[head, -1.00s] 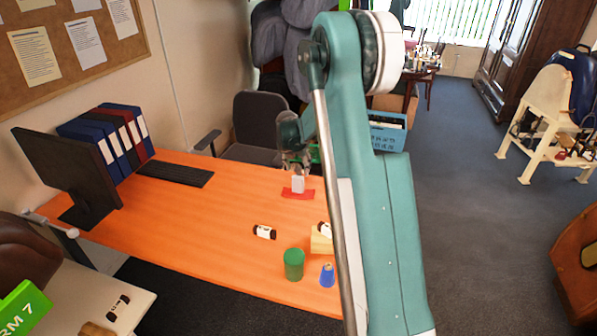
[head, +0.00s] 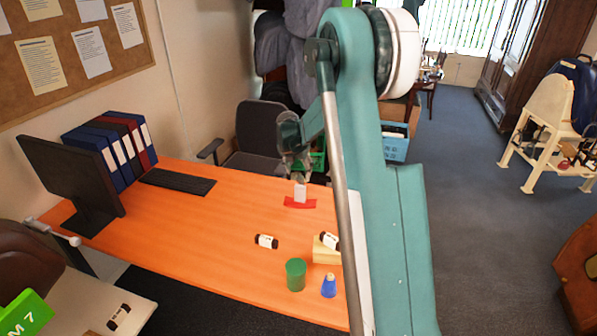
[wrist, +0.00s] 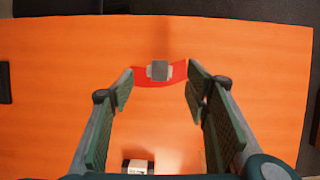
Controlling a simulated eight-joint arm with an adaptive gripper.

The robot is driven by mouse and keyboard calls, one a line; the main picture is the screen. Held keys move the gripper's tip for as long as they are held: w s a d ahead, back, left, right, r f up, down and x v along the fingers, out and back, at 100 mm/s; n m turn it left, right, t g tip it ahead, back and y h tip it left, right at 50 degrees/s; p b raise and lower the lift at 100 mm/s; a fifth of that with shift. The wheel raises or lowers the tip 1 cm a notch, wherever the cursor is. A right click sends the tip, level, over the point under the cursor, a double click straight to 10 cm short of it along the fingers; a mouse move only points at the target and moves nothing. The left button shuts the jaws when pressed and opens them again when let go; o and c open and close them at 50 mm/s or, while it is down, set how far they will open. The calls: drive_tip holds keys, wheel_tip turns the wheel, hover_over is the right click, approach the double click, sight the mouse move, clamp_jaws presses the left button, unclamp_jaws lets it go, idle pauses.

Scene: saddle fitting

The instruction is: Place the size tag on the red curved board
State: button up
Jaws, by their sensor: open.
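The size tag (head: 300,192) is a small pale block standing on the red curved board (head: 289,202) on the orange desk. In the wrist view the tag (wrist: 159,70) shows as a grey square with paler ends, near the middle of the red board (wrist: 179,70). My gripper (head: 299,172) is just above the tag in the head view. In the wrist view my gripper (wrist: 160,87) has its fingers spread wide, with nothing held between them. The tag and board lie ahead of the fingertips. The tag's underside is hidden.
A labelled dark bottle (head: 266,241), a green cup (head: 296,274), a blue cone-shaped item (head: 328,286) and a wooden block (head: 323,256) with another bottle (head: 329,240) stand nearer the front. A keyboard (head: 178,182) and monitor (head: 70,180) are left. The desk's middle is clear.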

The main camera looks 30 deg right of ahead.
drive_tip(key=s+a+r+m+t+y, duration=0.1)
drive_tip(key=s+a+r+m, duration=0.5)
drive_tip(key=s+a+r, duration=0.4)
drive_tip(key=s+a+r+m+t+y, duration=0.1)
drive_tip(key=s+a+r+m, duration=0.65)
drive_tip(key=s+r, duration=0.35)
drive_tip(key=s+a+f+m, duration=0.1)
drive_tip(key=s+a+m, duration=0.3)
drive_tip(key=s, duration=0.5)
drive_tip(key=s+a+m+t+y, duration=0.1)
drive_tip(key=s+a+m, duration=0.3)
drive_tip(key=s, duration=0.6)
drive_tip(key=s+a+f+m+t, duration=0.1)
drive_tip(key=s+a+m, duration=0.3)
drive_tip(key=s, duration=0.6)
drive_tip(key=shift+f+m, duration=0.3)
drive_tip(key=shift+m, duration=0.45)
drive_tip(key=shift+a, duration=0.1)
